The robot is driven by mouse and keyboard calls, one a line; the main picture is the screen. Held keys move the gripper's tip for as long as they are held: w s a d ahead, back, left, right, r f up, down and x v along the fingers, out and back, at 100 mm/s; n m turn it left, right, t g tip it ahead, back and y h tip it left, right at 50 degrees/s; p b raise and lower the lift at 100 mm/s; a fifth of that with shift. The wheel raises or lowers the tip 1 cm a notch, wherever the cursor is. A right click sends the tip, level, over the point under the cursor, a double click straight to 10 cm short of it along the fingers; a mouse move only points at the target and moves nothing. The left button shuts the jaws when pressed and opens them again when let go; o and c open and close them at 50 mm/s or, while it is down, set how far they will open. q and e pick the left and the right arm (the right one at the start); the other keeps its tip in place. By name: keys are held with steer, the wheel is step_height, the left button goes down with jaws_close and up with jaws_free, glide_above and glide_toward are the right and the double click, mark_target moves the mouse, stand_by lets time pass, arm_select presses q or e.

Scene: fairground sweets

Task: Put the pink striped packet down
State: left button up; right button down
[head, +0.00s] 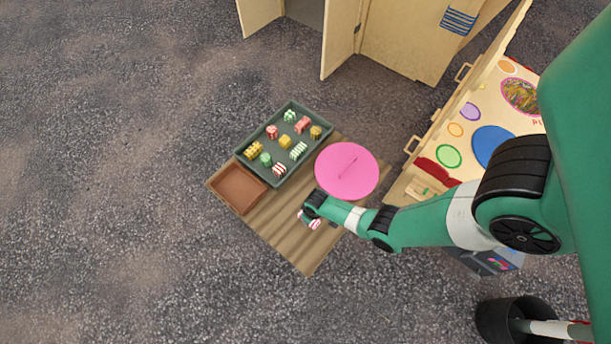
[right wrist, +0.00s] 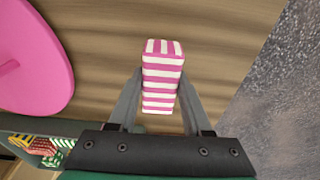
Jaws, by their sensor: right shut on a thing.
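The pink striped packet (right wrist: 162,80) is pink and white and sits between the fingers of my right gripper (right wrist: 160,100) in the right wrist view. The gripper is shut on it. In the head view the packet (head: 315,224) shows small at the tip of my right gripper (head: 308,216), over the front right part of the brown wooden board (head: 290,235). I cannot tell whether the packet touches the board. My left gripper is not in view.
A dark green tray (head: 243,152) with several striped packets lies on the board's far side. A brown square tray (head: 238,188) is at its left. A pink round disc (head: 347,170) lies beside my right gripper. The board's front is clear.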

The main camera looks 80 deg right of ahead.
steer(key=shift+w+a+f, duration=0.1)
steer(key=shift+w+f, duration=0.15)
steer(key=shift+w, duration=0.05)
steer(key=shift+w+f+b, duration=0.15)
steer(key=shift+f+b, duration=0.15)
steer(key=shift+f, duration=0.05)
steer(key=f+b, duration=0.3)
steer(key=shift+w+a+f+b, duration=0.2)
steer(key=shift+f+b, duration=0.15)
steer(key=shift+b, duration=0.05)
steer(key=shift+r, duration=0.25)
steer(key=shift+f, duration=0.15)
steer(key=c, duration=0.7)
jaws_free()
steer(key=o, duration=0.4)
steer(key=shift+a, duration=0.1)
steer(key=shift+c, duration=0.2)
